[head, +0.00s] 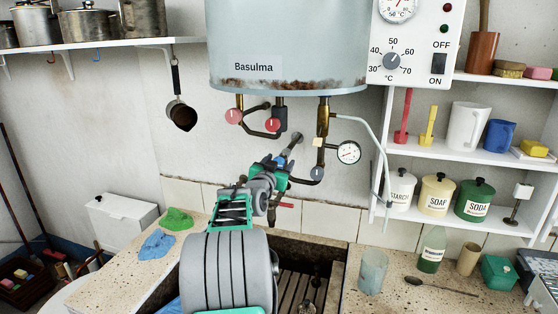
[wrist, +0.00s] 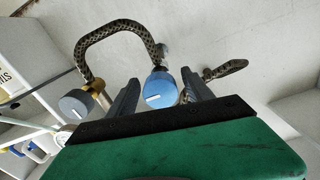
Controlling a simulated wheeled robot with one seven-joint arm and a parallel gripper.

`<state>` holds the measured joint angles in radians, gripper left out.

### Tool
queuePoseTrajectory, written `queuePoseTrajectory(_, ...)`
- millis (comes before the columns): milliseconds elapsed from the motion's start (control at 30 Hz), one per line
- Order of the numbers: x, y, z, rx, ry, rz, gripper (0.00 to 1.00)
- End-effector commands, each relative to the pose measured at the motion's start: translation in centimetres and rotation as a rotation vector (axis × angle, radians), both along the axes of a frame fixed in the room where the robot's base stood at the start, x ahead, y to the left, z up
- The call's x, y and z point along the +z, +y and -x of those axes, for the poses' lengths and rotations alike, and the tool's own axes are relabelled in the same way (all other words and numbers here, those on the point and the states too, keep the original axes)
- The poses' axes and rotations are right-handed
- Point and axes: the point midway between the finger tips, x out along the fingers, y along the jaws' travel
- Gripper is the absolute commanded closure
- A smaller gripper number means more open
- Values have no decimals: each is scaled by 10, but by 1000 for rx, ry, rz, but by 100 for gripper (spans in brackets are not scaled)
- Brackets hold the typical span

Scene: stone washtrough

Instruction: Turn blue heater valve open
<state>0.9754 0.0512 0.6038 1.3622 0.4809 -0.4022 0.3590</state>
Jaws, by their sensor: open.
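The blue heater valve (wrist: 161,90) is a round blue knob with a short white mark on its face, seen in the wrist view. My gripper (wrist: 160,79) is open, with one dark finger on each side of the knob. I cannot tell whether either finger touches it.
A grey-blue knob (head: 317,174) and a pressure gauge (head: 348,153) are close on the right. Two red knobs, one on the left (head: 233,117) and one nearer (head: 272,125), sit above my gripper. A pale hose (head: 376,135) hangs at the right. The stone trough (head: 325,252) is below.

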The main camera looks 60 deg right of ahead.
Motion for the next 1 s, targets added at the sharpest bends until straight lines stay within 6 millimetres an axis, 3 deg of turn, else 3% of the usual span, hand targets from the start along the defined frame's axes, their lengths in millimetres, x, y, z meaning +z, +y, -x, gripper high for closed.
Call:
queuePoseTrajectory(167, 0, 0, 0, 1, 0, 0, 42)
queuePoseTrajectory(867, -1, 1, 0, 1, 0, -1, 99)
queuePoseTrajectory(1000, -1, 1, -1, 1, 2, -1, 100)
